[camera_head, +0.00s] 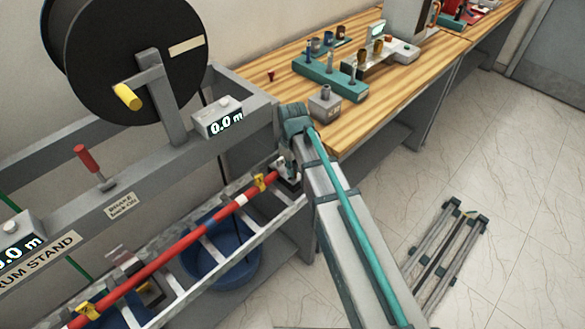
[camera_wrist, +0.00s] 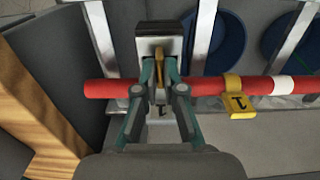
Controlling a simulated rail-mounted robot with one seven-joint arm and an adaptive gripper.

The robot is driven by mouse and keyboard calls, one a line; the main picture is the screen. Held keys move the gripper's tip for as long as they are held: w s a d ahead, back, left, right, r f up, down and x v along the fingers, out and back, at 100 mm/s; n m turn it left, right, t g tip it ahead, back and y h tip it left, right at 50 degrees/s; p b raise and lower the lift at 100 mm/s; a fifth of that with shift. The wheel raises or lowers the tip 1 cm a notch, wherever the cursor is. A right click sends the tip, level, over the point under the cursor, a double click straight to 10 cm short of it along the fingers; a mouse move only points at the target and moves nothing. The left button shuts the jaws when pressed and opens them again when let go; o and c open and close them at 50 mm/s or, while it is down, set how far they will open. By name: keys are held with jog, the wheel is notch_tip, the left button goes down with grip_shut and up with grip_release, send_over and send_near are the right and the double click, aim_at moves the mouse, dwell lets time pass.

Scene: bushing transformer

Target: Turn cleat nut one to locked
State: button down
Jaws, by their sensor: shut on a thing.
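A red cable (camera_wrist: 210,88) runs across the wrist view and passes through a grey metal cleat (camera_wrist: 160,30). A thin brass-yellow piece, which looks like cleat nut one (camera_wrist: 158,62), stands at the cleat. My gripper (camera_wrist: 159,75) has its two teal fingers closed on this piece from both sides. A pale label (camera_wrist: 160,112) with a "1" shows between the finger links. In the head view my gripper (camera_head: 288,168) is at the right end of the cable (camera_head: 205,225), with the nut hidden there. The nut's turn angle is hard to tell.
A yellow tag (camera_wrist: 238,98) marked "1" hangs on the cable just right of my gripper. A ladder-like metal tray (camera_head: 220,258) lies under the cable, with blue drums (camera_head: 232,262) below. A wooden bench (camera_head: 385,100) with fittings stands behind my arm.

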dwell(0.3)
jog(key=c, duration=1.3)
grip_release()
notch_tip(320, 180, up, 12)
